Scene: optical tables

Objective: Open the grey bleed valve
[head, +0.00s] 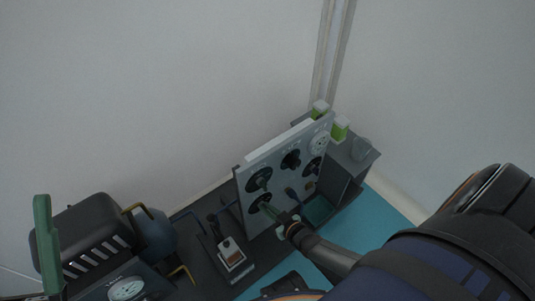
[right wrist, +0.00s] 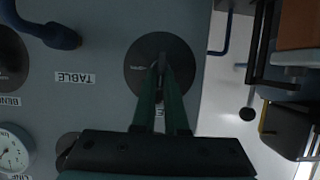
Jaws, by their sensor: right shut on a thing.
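The upright grey panel (head: 285,165) carries several dark round valve dials. In the right wrist view the gripper (right wrist: 161,75) is shut on a small grey handle at the middle of the dark disc (right wrist: 137,68), which I take for the grey bleed valve. The fingers hide most of the handle, and the label below the disc is mostly covered. The handle's exact angle cannot be told.
A blue handle (right wrist: 60,38) and a pressure gauge (right wrist: 12,150) sit near the valve on the panel. The teal tabletop (head: 397,207) is clear at right.

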